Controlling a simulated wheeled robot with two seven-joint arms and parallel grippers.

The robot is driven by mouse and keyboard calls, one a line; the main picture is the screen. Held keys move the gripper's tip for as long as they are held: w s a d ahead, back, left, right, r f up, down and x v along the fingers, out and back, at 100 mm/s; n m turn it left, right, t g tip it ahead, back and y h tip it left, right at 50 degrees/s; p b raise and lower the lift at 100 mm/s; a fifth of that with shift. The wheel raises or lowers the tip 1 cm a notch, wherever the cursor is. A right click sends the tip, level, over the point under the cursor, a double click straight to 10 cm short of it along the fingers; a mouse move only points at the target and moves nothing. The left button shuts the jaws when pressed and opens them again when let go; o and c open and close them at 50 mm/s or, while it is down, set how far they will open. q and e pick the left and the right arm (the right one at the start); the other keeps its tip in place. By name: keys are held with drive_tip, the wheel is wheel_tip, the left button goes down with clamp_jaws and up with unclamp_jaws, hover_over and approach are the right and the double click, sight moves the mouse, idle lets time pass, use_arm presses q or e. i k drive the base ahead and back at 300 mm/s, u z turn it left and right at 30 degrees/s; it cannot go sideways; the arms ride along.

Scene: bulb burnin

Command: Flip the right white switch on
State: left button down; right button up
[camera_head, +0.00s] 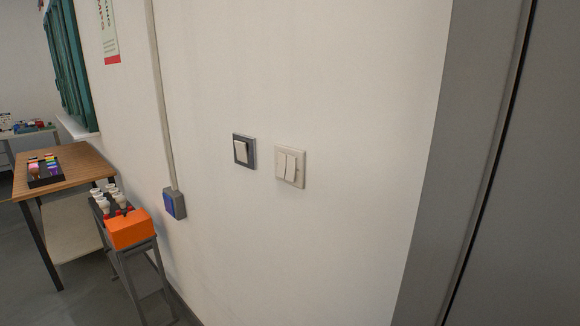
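A white double switch (290,166) with two side-by-side rockers is on the wall in the middle of the head view. Its right rocker (292,168) is white; I cannot tell from here which way it is tipped. To its left is a single switch (241,151) with a white rocker in a dark grey frame. Neither of my grippers shows in the view, so nothing covers the switches.
A grey door frame (465,160) stands at the right. A blue-grey socket box (174,203) is low on the wall. At left are a narrow stand with an orange box (130,229) and bulbs, and a wooden table (75,170). The wall around the switches is clear.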

sight(291, 161)
drive_tip(key=k, duration=1.35)
drive_tip(key=z, duration=0.6)
drive_tip(key=i, duration=1.45)
drive_tip(key=u, duration=0.25)
